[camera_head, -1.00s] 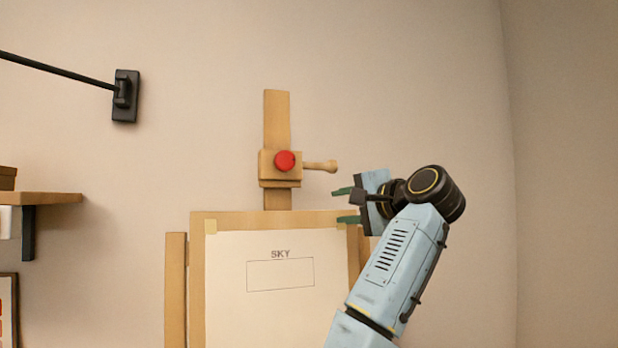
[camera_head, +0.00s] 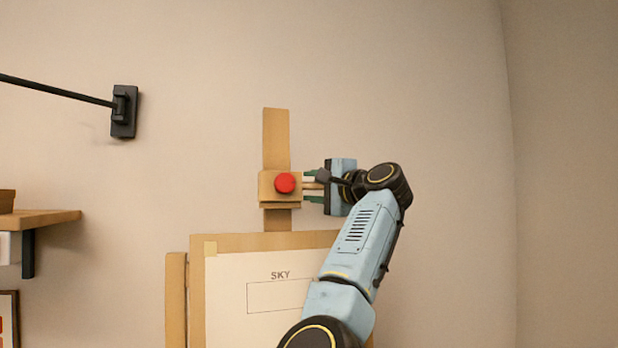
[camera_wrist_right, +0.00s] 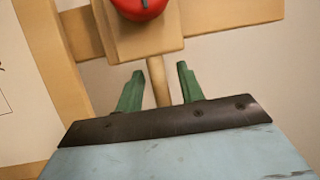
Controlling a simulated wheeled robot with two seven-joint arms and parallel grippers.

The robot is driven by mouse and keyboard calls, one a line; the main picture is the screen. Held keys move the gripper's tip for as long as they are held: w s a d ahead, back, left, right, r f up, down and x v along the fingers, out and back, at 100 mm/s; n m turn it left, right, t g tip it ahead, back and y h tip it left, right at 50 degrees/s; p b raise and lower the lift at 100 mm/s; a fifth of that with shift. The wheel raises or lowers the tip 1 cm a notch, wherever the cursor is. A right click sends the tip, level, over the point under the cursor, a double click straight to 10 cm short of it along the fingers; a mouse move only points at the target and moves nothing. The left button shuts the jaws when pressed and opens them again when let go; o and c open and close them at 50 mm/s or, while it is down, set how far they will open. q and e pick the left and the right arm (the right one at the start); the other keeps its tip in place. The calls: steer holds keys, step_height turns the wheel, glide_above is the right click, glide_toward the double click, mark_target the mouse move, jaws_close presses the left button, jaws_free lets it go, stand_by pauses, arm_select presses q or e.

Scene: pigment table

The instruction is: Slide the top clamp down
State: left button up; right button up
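The top clamp (camera_head: 268,197) is a wooden block with a red knob (camera_head: 285,183) on the easel's upright mast (camera_head: 276,140), above the board. Its wooden handle (camera_wrist_right: 158,82) sticks out to the right. My right gripper (camera_head: 312,187) is at the handle, with one green finger above it and one below. In the right wrist view the gripper (camera_wrist_right: 158,85) is open, with a gap on both sides of the handle. The handle's outer end is hidden behind the gripper body. My left gripper is not in view.
The easel's board (camera_head: 225,243) carries a white sheet (camera_head: 235,290) marked SKY, below the clamp; my right arm covers part of it. A wooden shelf (camera_head: 45,217) and a black wall bracket (camera_head: 124,112) are at the left. The wall space right of my arm is clear.

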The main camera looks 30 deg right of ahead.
steer(key=shift+w+a, duration=0.1)
steer(key=shift+w, duration=0.75)
jaws_close()
